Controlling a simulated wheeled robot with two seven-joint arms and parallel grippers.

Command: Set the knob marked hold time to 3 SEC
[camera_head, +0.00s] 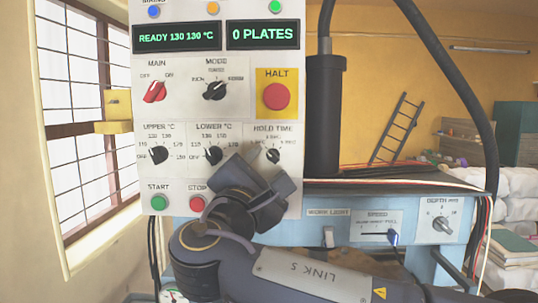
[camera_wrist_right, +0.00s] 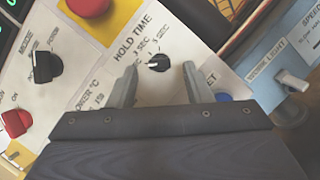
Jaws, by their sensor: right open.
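The hold time knob (camera_head: 273,156) is a small black dial with a white mark, low on the right of the white control panel. Its mark points to the upper left; the small numbers around it are too blurred to read surely. It also shows in the right wrist view (camera_wrist_right: 158,62), between and just beyond the fingertips. My right gripper (camera_head: 262,166) is in front of the panel at this knob, partly covering the area to its lower left. In the wrist view its two fingers (camera_wrist_right: 160,69) are apart, one on either side of the knob, with no clear contact. My left gripper is not in view.
The lower knob (camera_head: 213,155), upper knob (camera_head: 159,155) and red stop button (camera_head: 197,203) are close on the left. The red halt button (camera_head: 276,96) is above. A blue button (camera_wrist_right: 223,97) is near the right finger in the wrist view. The displays read READY and 0 PLATES.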

